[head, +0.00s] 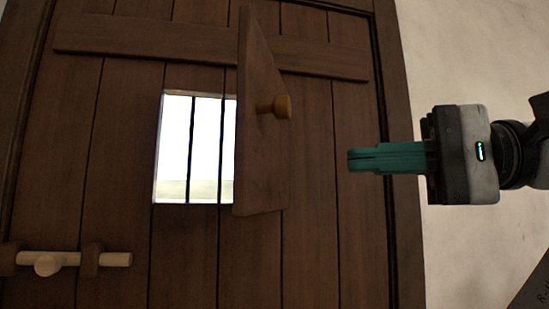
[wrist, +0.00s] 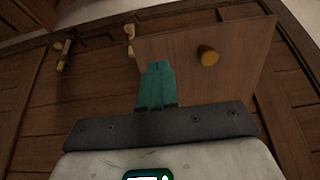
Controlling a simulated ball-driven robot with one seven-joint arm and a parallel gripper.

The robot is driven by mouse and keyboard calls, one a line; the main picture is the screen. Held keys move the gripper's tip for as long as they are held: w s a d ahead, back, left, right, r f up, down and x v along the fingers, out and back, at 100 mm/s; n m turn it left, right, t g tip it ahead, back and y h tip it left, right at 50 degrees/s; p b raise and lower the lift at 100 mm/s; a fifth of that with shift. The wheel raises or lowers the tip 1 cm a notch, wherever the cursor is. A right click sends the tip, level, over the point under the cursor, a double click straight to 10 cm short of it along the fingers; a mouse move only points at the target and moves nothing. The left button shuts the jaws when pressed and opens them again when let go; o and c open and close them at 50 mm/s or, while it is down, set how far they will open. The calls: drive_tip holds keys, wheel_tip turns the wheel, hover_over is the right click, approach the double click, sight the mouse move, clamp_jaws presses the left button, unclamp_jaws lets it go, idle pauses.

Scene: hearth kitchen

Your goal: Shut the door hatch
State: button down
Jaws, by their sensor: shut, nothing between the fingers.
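The door hatch (head: 258,150) is a small dark wooden panel standing open, swung out from the right side of a barred window opening (head: 204,150) in the wooden door (head: 308,230). A round yellow-brown knob (head: 281,106) sits on the hatch's face. In the wrist view, the hatch (wrist: 235,70) and its knob (wrist: 208,56) show just beyond my fingers. My gripper (head: 350,160) has teal fingers, shut and empty, pointing left. In the head view it is to the right of the hatch, apart from it; in the wrist view the fingers (wrist: 157,68) overlap the hatch's left part.
A pale sliding bolt (head: 75,259) is mounted low on the left of the door. A wooden crosspiece (head: 150,40) runs across the door above the opening. A pale wall (head: 465,50) lies to the right, beyond the door frame (head: 398,120).

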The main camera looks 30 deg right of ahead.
sight(248, 165)
drive_tip(key=p+x, duration=0.2)
drive_tip(key=x, duration=0.8)
drive_tip(key=shift+w+a+f, duration=0.1)
drive_tip(key=shift+w+a, duration=0.15)
drive_tip(key=shift+a, duration=0.05)
drive_tip(key=shift+w, duration=0.1)
